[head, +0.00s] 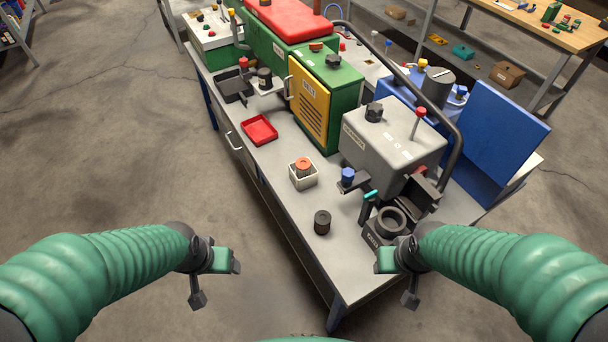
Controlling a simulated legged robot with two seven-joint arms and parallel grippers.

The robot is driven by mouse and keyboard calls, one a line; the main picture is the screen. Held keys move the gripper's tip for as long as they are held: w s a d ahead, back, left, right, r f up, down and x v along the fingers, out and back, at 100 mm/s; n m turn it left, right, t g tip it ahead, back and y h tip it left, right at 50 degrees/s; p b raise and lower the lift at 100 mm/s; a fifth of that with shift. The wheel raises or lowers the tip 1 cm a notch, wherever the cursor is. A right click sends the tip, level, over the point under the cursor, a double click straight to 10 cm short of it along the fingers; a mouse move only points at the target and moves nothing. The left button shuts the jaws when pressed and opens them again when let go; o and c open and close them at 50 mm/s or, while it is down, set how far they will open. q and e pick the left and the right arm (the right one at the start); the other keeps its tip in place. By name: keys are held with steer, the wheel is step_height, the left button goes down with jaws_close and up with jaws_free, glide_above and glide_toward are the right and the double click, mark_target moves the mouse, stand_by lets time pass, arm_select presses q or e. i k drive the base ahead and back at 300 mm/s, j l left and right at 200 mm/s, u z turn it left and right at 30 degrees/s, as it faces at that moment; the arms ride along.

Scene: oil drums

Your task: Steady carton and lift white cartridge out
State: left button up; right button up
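A small open white carton (303,184) stands on the grey bench top, near the middle. In it sits a cylinder with an orange-red top (303,163); its lower part is hidden by the carton walls, so I cannot tell if its body is white. My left gripper (217,282) is open and empty, to the left of the bench, well short of the carton. My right gripper (392,282) is open and empty near the bench's front right end, in front of a black ring-shaped fixture. Neither gripper touches the carton.
A dark cylinder (322,222) stands in front of the carton, and a red tray (260,130) lies behind it to the left. A grey machine (390,145) with a blue-capped part (348,175) and the black fixture (388,222) crowd the right. A green-yellow cabinet (325,100) stands behind.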

mark_target(303, 165)
steer(key=z, duration=0.35)
steer(key=i+j+z, duration=0.15)
steer(key=j+z, duration=0.15)
steer(key=i+j+z, duration=0.1)
steer(key=j+z, duration=0.25)
steer(key=i+j+z, duration=0.1)
steer(key=j+z, duration=0.2)
steer(key=j, duration=0.9)
steer(key=i+j+z, duration=0.1)
steer(key=j, duration=0.6)
